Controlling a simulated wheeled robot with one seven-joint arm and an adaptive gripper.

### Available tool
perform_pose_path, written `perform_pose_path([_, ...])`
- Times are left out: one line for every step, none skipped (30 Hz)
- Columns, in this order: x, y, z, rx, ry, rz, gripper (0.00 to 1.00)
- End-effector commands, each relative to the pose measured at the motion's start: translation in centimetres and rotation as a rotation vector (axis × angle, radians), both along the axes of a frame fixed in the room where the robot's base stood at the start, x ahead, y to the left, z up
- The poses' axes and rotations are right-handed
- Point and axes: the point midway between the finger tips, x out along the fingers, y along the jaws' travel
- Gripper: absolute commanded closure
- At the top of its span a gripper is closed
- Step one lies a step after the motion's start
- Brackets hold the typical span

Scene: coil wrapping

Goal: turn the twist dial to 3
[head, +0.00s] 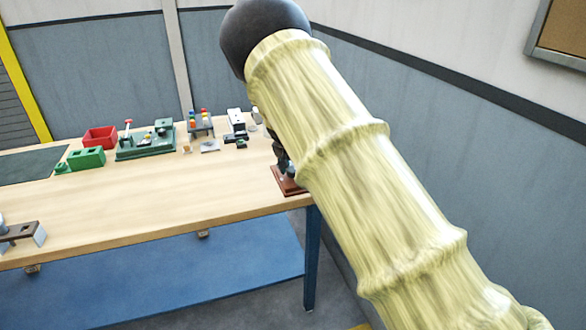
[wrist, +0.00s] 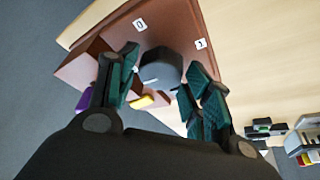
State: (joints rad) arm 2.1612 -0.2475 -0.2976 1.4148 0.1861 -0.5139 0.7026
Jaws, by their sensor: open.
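The twist dial (wrist: 160,70) is a dark grey knob on a red-brown board (wrist: 175,20) in the wrist view. A small pale mark shows on the knob's lower left. The board carries a white label reading 0 (wrist: 139,25) and another (wrist: 201,43) that looks like 1. No label reading 3 is visible. My gripper (wrist: 164,66) is open, with its green-padded fingers on either side of the knob. I cannot tell whether they touch it. In the head view the board (head: 287,182) sits at the table's right end, and my arm hides most of it.
A yellow piece (wrist: 142,101) and a purple piece (wrist: 83,101) lie near the fingers. On the table (head: 170,205) stand a red bin (head: 100,137), green blocks (head: 86,159) and a green fixture (head: 145,146). The table's middle front is clear.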

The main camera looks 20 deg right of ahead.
Motion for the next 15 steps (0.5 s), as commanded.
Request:
perform_pose_path([0.0,0.1,0.3,0.0,-0.001,0.0,0.5])
perform_pose_path([-0.1,0.1,0.5,0.0,-0.001,0.0,0.5])
perform_pose_path([-0.2,0.2,0.9,0.0,-0.003,0.001,0.5])
perform_pose_path([-0.2,0.3,1.2,0.0,-0.003,0.001,0.5])
perform_pose_path([-0.4,0.4,1.6,0.0,-0.003,0.001,0.5])
perform_pose_path([-0.5,0.6,2.1,0.0,-0.001,0.0,0.5])
perform_pose_path([-0.7,0.7,2.6,0.0,-0.003,0.001,0.5])
perform_pose_path([-0.8,0.9,3.1,0.0,-0.003,0.001,0.5])
perform_pose_path([-1.0,1.1,3.7,0.0,-0.002,0.002,0.5])
perform_pose_path([-1.1,1.3,4.2,0.0,-0.002,0.002,0.5])
perform_pose_path([-1.3,1.4,4.8,0.0,-0.003,0.001,0.5])
perform_pose_path([-1.5,1.6,5.4,-0.001,-0.002,0.0,0.5])
perform_pose_path([-1.7,1.7,5.9,-0.001,-0.002,0.0,0.5])
perform_pose_path([-1.8,1.8,6.4,0.0,-0.003,0.001,0.5])
perform_pose_path([-2.0,2.0,7.0,0.0,-0.001,0.0,0.5])
